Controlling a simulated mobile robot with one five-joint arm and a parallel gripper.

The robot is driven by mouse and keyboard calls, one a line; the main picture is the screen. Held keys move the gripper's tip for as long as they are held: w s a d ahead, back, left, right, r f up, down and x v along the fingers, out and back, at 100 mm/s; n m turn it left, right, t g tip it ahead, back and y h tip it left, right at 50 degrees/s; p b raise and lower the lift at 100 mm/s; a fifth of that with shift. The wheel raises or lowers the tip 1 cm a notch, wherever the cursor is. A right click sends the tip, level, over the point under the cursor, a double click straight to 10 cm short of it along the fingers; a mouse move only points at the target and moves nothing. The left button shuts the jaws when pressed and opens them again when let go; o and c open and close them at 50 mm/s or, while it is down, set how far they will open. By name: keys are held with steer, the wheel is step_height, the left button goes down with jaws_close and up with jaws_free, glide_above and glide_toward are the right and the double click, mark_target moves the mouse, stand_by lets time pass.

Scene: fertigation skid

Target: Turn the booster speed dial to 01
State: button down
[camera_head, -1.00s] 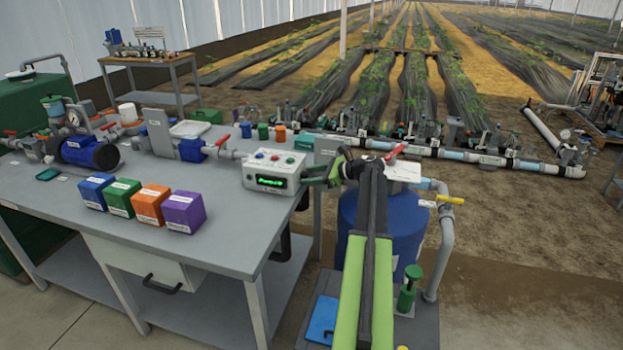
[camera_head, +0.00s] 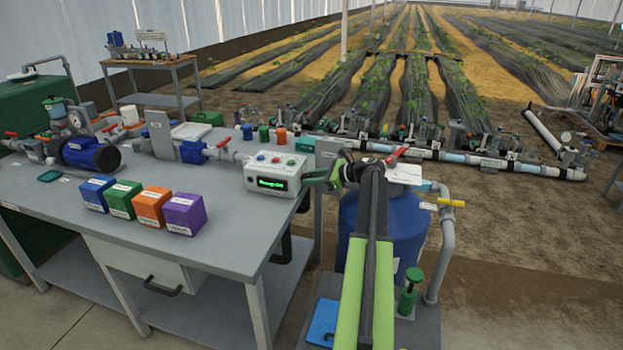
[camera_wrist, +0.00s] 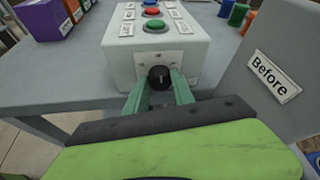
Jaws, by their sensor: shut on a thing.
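The control box (camera_head: 275,174) is a white box at the right end of the grey bench, with red, blue and green buttons on top and a lit green display (camera_head: 272,184) whose digits are too small to read. The booster speed dial (camera_wrist: 160,77) is a black knob on the box's side plate in the wrist view. My gripper (camera_wrist: 160,88) is shut on the dial, its two green fingers on either side of it. In the head view, my gripper (camera_head: 309,180) meets the box's right side, and the dial is hidden there.
A grey upright plate labelled "Before" (camera_wrist: 272,77) stands close to the right of my gripper. Blue, green, orange and purple boxes (camera_head: 184,213) sit on the bench to the left. A blue tank (camera_head: 350,225) stands below my arm.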

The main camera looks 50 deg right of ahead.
steer(key=shift+d, duration=0.1)
stand_by(0.4)
steer(key=shift+s+f+n+t+h+b, duration=0.1)
steer(key=shift+n+t+h+b, duration=0.55)
steer(key=shift+n+b, duration=0.7)
steer(key=shift+f+n+t+h+b, duration=0.1)
steer(key=shift+n+t+h+b, duration=0.3)
steer(key=shift+n+t+b, duration=0.65)
steer(key=shift+s+f+n+t+h+b, duration=0.1)
steer(key=shift+n+t+h+b, duration=0.4)
steer(key=shift+n+b, duration=1.15)
steer(key=shift+w+r+n, duration=0.1)
steer(key=shift+n, duration=0.25)
steer(key=c, duration=1.1)
jaws_free()
steer(key=shift+a, duration=0.2)
